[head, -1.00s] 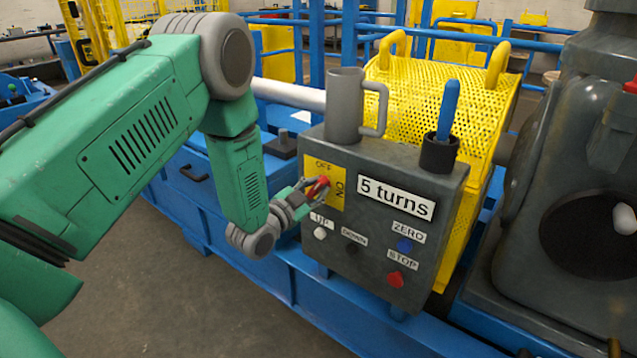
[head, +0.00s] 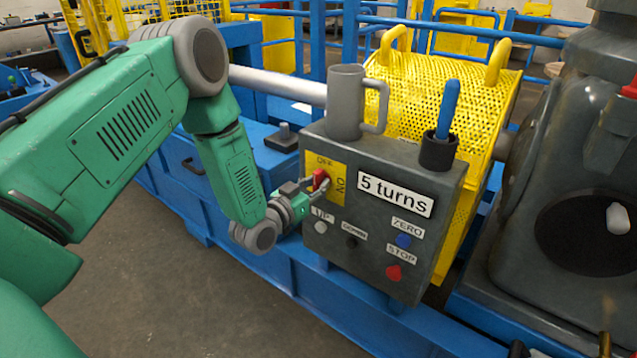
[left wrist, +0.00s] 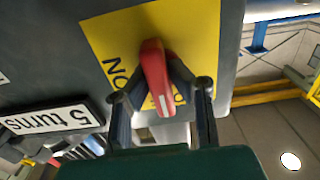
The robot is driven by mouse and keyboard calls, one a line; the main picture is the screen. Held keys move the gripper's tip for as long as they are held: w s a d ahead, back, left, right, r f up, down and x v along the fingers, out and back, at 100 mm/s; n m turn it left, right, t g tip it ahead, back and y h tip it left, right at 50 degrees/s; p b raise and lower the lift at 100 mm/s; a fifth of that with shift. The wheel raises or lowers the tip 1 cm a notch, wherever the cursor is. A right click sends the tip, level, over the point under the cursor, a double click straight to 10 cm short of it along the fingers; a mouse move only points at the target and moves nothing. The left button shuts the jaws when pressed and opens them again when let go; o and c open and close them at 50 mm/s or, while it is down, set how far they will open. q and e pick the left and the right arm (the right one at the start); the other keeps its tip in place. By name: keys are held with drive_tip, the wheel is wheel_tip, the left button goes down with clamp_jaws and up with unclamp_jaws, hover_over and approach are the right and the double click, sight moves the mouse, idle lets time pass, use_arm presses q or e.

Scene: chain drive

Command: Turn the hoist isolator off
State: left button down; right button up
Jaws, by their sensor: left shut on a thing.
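The hoist isolator is a red handle (head: 320,178) on a yellow plate (head: 340,188) at the upper left of the grey control box (head: 375,245). The plate reads OFF at its top and ON at its right. My left gripper (head: 319,188) is shut on the handle, reaching it from the lower left. In the left wrist view the red handle (left wrist: 154,72) lies between both fingers, with a white mark near its lower end. That end lies near the OFF lettering, which is partly hidden by the handle and a finger. My right gripper is not in view.
A grey mug (head: 344,100) and a dark holder (head: 438,152) with a blue-handled tool (head: 448,108) stand on the box. Below the plate are a white UP button (head: 320,227), a black button, a blue ZERO button (head: 403,240) and a red STOP button (head: 394,272).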

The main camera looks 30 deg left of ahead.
use_arm(q)
drive_tip(key=shift+s+f, duration=0.2)
drive_tip(key=shift+f, duration=0.2)
drive_tip(key=c, duration=1.5)
unclamp_jaws()
drive_tip(key=shift+w+r, duration=0.1)
drive_tip(key=shift+w, duration=0.05)
drive_tip(key=shift+r, duration=0.1)
drive_tip(key=s, duration=0.8)
drive_tip(key=s+a, duration=0.1)
drive_tip(key=s, duration=0.3)
drive_tip(key=shift+a, duration=0.1)
